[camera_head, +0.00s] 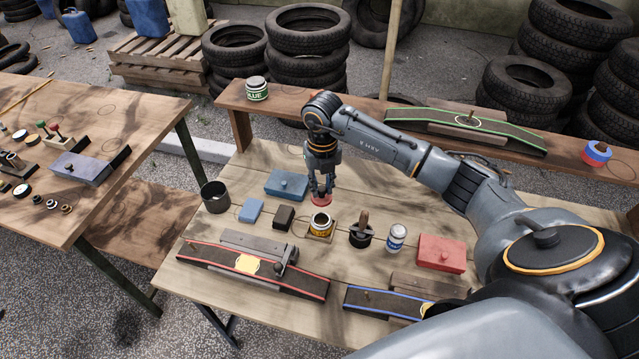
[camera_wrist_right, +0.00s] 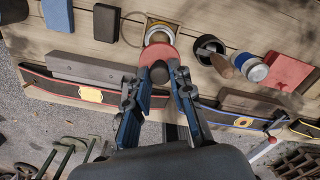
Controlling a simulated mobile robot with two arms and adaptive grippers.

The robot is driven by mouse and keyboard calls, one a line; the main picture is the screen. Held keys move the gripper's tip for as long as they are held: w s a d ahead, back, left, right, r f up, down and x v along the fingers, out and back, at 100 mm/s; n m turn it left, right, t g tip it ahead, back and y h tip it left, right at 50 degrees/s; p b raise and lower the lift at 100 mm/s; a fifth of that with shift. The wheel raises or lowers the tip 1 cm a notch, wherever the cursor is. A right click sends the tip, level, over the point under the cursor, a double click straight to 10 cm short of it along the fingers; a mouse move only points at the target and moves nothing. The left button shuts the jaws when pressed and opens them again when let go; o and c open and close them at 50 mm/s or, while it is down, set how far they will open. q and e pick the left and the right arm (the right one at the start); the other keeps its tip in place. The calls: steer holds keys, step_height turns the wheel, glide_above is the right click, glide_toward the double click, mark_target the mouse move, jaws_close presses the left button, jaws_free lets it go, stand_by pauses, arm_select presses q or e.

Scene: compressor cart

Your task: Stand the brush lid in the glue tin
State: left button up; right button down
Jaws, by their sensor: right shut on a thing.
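The brush lid (camera_head: 320,200) is a red disc held at the fingertips of my right gripper (camera_head: 321,183). The glue tin (camera_head: 320,225) is small with a yellow label, a pale rim and a dark open mouth; it stands upright in a wooden block. In the head view the lid appears just behind the tin's mouth. In the right wrist view the fingers (camera_wrist_right: 162,75) close on a dark knob on the red lid (camera_wrist_right: 158,53), which overlaps the near edge of the tin (camera_wrist_right: 159,34). Any brush under the lid is hidden. My left gripper is out of view.
A dark pot with a brown handle (camera_head: 361,232), a blue-labelled can (camera_head: 396,238) and a red box (camera_head: 441,253) stand right of the tin. A dark brown block (camera_head: 284,217) and blue boxes (camera_head: 287,185) lie left. A strapped rail (camera_head: 205,261) runs in front.

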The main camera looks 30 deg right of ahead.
mark_target(322, 207)
steer(key=shift+a+f, duration=0.1)
steer(key=shift+f, duration=0.2)
steer(key=shift+f+b, duration=0.25)
steer(key=shift+b, duration=0.1)
steer(key=shift+f, duration=0.35)
steer(key=shift+f+b, duration=0.65)
steer(key=shift+f, duration=0.05)
steer(key=shift+f+b, duration=0.5)
steer(key=shift+f, duration=0.5)
steer(key=shift+f+b, duration=0.7)
steer(key=shift+b, duration=0.05)
arm_select(q)
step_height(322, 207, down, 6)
steer(key=b, duration=0.1)
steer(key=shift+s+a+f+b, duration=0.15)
steer(key=shift+b, duration=0.15)
arm_select(e)
steer(key=shift+f, duration=1)
